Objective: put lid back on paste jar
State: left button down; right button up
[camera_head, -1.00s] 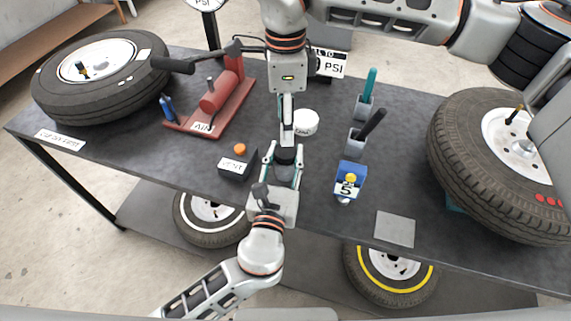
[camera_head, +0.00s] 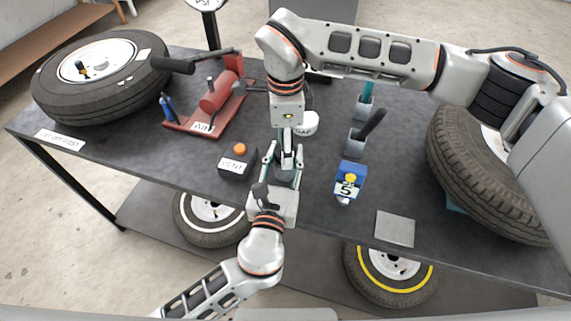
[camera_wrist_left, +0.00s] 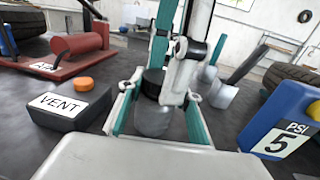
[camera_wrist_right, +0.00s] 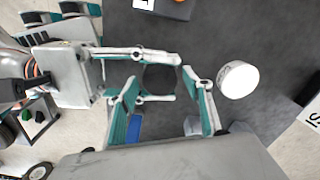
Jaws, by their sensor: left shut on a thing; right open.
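The paste jar (camera_wrist_left: 153,121), grey with a black top, stands upright between the fingers of my left gripper (camera_wrist_left: 158,112), which is shut on it. In the right wrist view its black top (camera_wrist_right: 160,79) is a dark disc. I cannot tell whether this top is a separate lid. My right gripper (camera_wrist_right: 165,88) is open and points down over the jar, its fingers on either side of the black top; contact is unclear. In the head view both grippers meet at the table's front middle, and the right fingers mostly hide the jar.
A white round container (camera_head: 306,123) stands just behind the grippers. The VENT block (camera_head: 238,162) with an orange button is to the left, the blue "5 PSI" block (camera_head: 351,177) to the right. Holders with handled tools and a large tyre (camera_head: 472,170) lie farther right.

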jog(key=c, duration=1.2)
jog(key=shift+o, duration=0.2)
jog(key=m, duration=0.4)
jog(key=o, duration=1.2)
jog(key=shift+r, duration=2.25)
